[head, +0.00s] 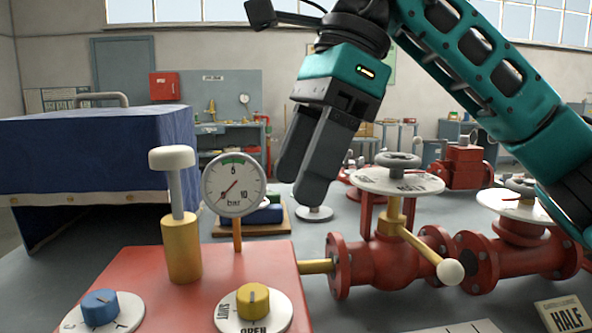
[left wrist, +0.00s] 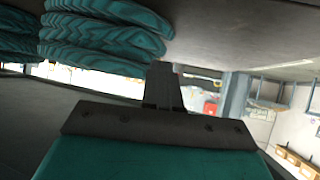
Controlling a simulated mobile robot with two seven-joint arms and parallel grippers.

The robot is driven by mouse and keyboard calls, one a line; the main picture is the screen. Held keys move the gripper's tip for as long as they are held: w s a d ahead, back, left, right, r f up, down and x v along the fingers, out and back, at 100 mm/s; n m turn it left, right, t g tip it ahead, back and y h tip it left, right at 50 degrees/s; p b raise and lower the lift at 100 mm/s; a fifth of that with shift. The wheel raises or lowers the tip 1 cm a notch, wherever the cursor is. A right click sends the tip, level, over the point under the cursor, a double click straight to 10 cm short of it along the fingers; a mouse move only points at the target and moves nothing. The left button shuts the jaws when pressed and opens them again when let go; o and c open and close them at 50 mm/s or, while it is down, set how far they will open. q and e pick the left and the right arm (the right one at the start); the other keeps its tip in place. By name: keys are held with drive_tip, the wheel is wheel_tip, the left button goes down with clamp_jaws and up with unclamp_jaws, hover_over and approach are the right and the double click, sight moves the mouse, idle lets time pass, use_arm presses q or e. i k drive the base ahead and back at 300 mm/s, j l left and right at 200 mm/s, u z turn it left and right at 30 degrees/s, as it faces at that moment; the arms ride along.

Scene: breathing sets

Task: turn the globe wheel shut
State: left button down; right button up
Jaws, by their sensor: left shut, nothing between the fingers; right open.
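A grey handwheel (head: 398,159) sits above a white lettered dial (head: 365,182) on a red flanged valve. A second white dial with a wheel (head: 519,187) tops the red valve at right, partly hidden by my right arm. I cannot tell for sure which is the globe wheel. My right gripper (head: 306,187) is open and empty, fingers pointing down, left of the nearer wheel and apart from it. My left gripper (left wrist: 162,86) is shut and empty in the left wrist view; it does not show in the head view.
A yellow lever with a white ball (head: 450,272) juts out before the nearer valve. A red panel (head: 150,285) carries a blue knob (head: 100,305), a yellow knob (head: 253,300), a white-capped post (head: 173,160) and a gauge (head: 234,184). A blue-covered box (head: 95,150) stands left. A "HALF" card (head: 565,316) lies front right.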

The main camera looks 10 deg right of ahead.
sight(397, 163)
drive_tip(key=k, duration=1)
